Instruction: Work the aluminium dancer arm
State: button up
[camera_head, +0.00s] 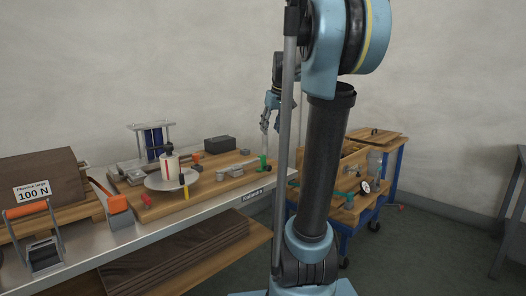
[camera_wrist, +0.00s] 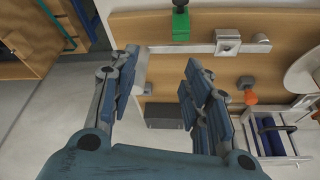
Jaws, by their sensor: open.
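The aluminium dancer arm (camera_head: 264,128) seems to be the slim pale upright piece at the right end of the wooden board in the head view. In the wrist view a pale metal piece (camera_wrist: 140,72), probably the same arm, shows right beside my left finger, on its inner side. My gripper (camera_wrist: 162,58) is open above the board, its fingers spread apart and empty. In the head view my gripper (camera_head: 271,108) hangs at the top of the upright piece, partly behind my own arm. I cannot tell whether a finger touches it.
A green block (camera_wrist: 181,27) with a black top stands at a flat metal bar (camera_wrist: 170,48). A round disc (camera_head: 172,180) with a white roll, a blue-and-white rack (camera_head: 153,140) and a dark box (camera_head: 220,143) are near. A blue cart (camera_head: 350,218) stands right of the bench.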

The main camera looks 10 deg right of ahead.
aim_at(263, 148)
jog(key=w+r, duration=0.2)
jog(key=w, duration=0.5)
jog(key=shift+n, duration=0.3)
jog(key=x, duration=1.6)
jog(key=shift+d+f, duration=0.2)
grip_shut()
